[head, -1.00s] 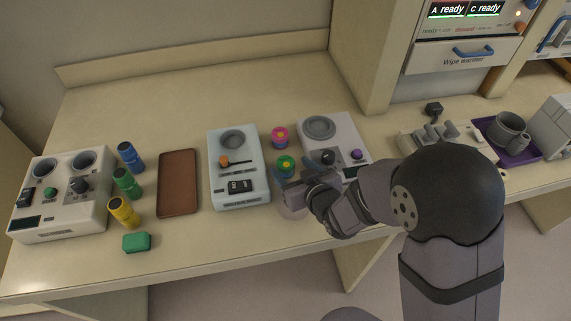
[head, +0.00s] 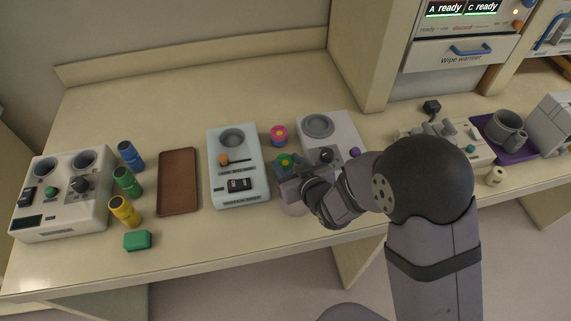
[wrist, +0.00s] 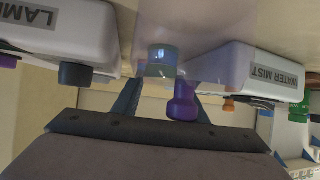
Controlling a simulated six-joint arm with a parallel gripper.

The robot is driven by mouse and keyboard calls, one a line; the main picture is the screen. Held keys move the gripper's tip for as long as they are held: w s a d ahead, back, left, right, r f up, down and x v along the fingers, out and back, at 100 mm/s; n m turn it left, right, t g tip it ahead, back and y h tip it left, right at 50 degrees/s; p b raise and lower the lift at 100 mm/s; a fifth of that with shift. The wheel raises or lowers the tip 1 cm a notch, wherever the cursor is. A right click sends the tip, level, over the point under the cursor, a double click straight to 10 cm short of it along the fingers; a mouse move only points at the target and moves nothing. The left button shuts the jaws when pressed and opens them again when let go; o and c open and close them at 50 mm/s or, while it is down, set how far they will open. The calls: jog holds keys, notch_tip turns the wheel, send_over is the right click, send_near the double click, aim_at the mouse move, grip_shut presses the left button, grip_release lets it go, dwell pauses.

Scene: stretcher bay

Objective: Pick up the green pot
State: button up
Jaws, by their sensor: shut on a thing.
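The green pot (head: 286,159), with a yellow centre on its top, stands upright on the counter between two pale devices. My gripper (head: 284,171) is low at its near side, shut on it. In the wrist view, the picture is upside down and the green pot (wrist: 162,58) shows between my two blue-grey fingertips (wrist: 163,78). The pot's lower part is partly hidden in the head view by the gripper. No gap under it can be made out.
A water-mist device (head: 240,190) is close on the left, and a lamp device (head: 345,133) close on the right. Farther left are a brown tray (head: 178,185), coloured cylinders (head: 127,181) and a green box (head: 137,240).

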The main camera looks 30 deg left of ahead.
aim_at(288, 168)
jog(key=shift+r+b, duration=0.8)
jog(key=shift+r, duration=4.15)
jog(key=w+r+p, duration=0.1)
jog(key=w+p, duration=0.4)
jog(key=w, duration=0.3)
jog(key=w+d+r+p, duration=0.1)
jog(key=w+p, duration=0.4)
jog(key=w, duration=0.3)
jog(key=shift+d+r+p, duration=0.25)
jog(key=shift+d+p, duration=0.05)
jog(key=shift+p, duration=0.05)
jog(key=shift+w+f, duration=0.1)
jog(key=shift+f, duration=0.05)
jog(key=shift+f+b, duration=2.7)
jog(key=shift+f, duration=0.05)
jog(key=shift+f, duration=0.65)
